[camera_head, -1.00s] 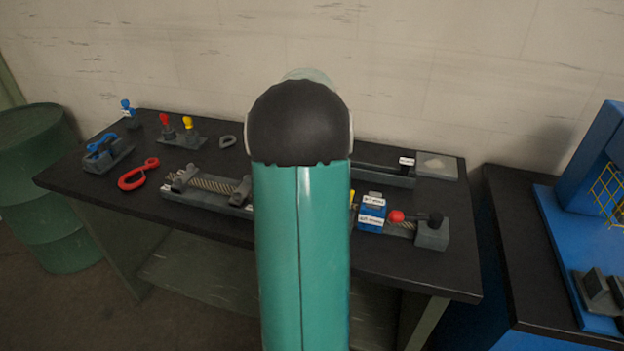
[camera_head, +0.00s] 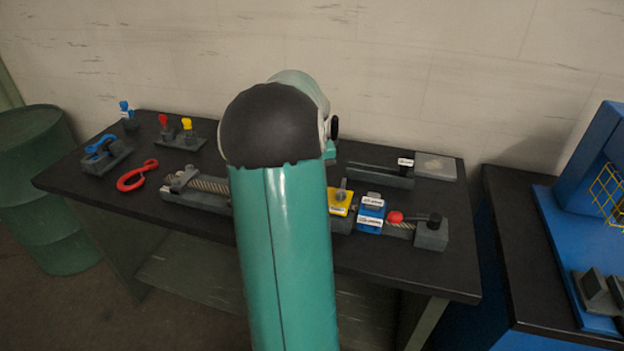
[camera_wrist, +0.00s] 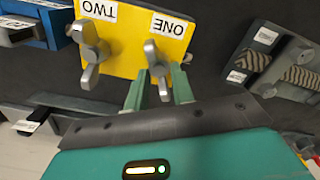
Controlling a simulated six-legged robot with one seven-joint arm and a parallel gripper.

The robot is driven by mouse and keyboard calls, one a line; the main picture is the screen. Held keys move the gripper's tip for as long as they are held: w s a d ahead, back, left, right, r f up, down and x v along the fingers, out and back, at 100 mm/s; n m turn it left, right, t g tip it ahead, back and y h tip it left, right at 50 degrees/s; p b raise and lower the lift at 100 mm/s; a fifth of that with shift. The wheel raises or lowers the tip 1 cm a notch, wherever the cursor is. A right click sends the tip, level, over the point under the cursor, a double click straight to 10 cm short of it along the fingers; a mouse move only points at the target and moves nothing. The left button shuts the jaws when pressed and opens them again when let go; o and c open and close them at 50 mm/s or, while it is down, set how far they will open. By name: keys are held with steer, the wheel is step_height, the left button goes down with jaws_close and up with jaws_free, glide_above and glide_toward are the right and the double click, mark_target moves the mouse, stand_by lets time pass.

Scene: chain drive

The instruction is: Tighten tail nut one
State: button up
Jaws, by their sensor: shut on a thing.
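A yellow plate (camera_wrist: 128,40) with labels ONE and TWO fills the top middle of the wrist view, upside down. Tail nut one (camera_wrist: 153,55), a grey wing-shaped nut, stands on it by the ONE label. Tail nut two (camera_wrist: 90,50) is by the TWO label to its left. My gripper (camera_wrist: 159,85) has its green fingers on either side of tail nut one, shut on it. In the head view the yellow plate (camera_head: 340,208) shows right of my arm, and my gripper is hidden behind the arm.
A blue labelled block (camera_head: 370,215) stands right of the plate, with a red knob (camera_head: 395,217) beyond it. A green drum (camera_head: 38,190) stands left.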

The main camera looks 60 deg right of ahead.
steer(key=m, duration=0.6)
steer(key=shift+s+d+r+m, duration=0.1)
steer(key=shift+m, duration=0.2)
steer(key=m, duration=0.6)
steer(key=shift+s, duration=0.15)
steer(key=m, duration=0.4)
steer(key=shift+m, duration=0.4)
steer(key=m, duration=0.4)
steer(key=shift+s+a, duration=0.1)
steer(key=shift+a, duration=0.1)
steer(key=shift+m, duration=0.6)
steer(key=o, duration=0.7)
steer(key=shift+c, duration=0.2)
